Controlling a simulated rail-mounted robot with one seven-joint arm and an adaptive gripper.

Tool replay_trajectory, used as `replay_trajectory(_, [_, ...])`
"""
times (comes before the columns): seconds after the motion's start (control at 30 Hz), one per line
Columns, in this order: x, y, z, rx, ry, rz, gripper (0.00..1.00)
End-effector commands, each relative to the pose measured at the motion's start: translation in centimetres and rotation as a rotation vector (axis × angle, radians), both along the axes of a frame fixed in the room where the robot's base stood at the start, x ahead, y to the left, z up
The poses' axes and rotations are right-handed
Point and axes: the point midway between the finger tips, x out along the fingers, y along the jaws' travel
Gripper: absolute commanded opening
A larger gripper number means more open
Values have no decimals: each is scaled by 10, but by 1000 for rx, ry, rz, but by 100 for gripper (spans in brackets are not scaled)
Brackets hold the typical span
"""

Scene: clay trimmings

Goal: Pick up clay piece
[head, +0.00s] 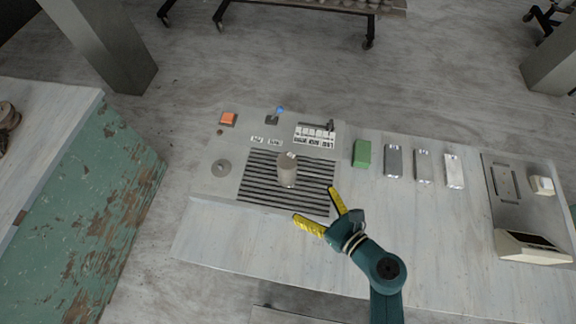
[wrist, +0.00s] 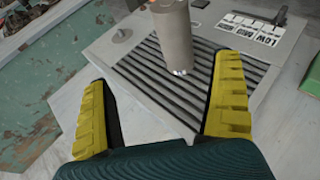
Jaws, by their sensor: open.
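The clay piece looks to be the grey-beige upright cylinder (head: 287,172) standing on the dark slatted grate (head: 258,196) in the head view. My gripper (head: 316,207) has yellow fingers spread wide and empty. It is at the front right of the grate, apart from the cylinder. In the wrist view my gripper (wrist: 163,105) is open, with the cylinder's base ahead and between the finger directions.
A green block (head: 362,153) and several grey metal bars (head: 393,161) stand right of the grate. A scale-like device (head: 530,246) is at the far right. An orange button (head: 228,118), a blue-tipped lever (head: 279,110) and a label card (head: 314,136) lie behind the grate. The table's front is clear.

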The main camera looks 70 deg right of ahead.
Motion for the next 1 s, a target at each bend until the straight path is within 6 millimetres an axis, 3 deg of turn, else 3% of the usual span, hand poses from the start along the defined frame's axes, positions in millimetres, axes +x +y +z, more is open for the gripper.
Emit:
replay_trajectory(0.07, [-15,-7,2,13,0,-59,95])
replay_trajectory(0.17, [-14,-15,-1,9,0,-73,95])
replay_trajectory(0.6, [56,-71,-34,7,-2,-70,95])
replay_trajectory(0.77, [68,-79,-40,7,-3,-72,95])
replay_trajectory(1.0, [99,-98,-57,6,-4,-72,95])
